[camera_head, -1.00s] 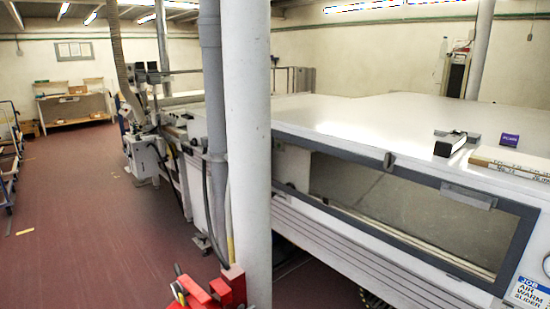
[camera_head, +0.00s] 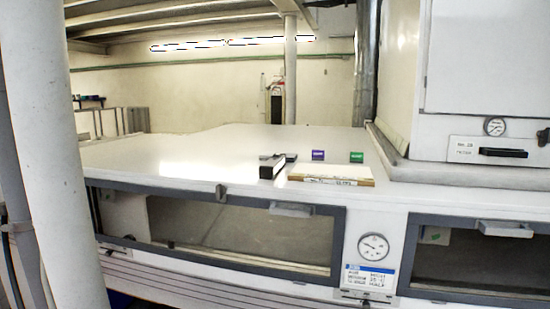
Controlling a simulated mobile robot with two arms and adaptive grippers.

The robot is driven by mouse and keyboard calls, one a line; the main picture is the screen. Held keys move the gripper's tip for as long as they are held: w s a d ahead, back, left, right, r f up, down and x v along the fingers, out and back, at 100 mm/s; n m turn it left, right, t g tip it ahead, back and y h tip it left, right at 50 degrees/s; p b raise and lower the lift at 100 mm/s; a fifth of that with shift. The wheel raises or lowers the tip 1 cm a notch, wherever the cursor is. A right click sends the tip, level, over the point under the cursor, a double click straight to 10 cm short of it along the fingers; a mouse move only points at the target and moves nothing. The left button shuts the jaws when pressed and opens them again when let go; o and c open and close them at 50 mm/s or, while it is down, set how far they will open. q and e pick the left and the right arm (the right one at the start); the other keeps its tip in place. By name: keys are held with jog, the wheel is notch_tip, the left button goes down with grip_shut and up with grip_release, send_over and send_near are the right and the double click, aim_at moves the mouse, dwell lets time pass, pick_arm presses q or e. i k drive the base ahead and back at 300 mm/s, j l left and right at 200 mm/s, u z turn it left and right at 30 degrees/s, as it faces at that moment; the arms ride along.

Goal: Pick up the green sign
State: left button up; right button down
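A small green sign (camera_head: 356,157) with light lettering stands upright on the white top of the curing machine (camera_head: 215,150), right of the middle of the head view. A similar purple sign (camera_head: 318,155) stands to its left, apart from it. Neither of my grippers shows in this view, so I cannot see whether they hold anything.
A flat cream box (camera_head: 331,174) lies in front of the signs, near the machine's front edge. A black and grey tool (camera_head: 273,166) lies left of it. A white pillar (camera_head: 52,150) stands at the left. A tall white cabinet (camera_head: 470,80) rises at the right.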

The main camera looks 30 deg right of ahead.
aim_at(355, 157)
jog(key=z, duration=1.45)
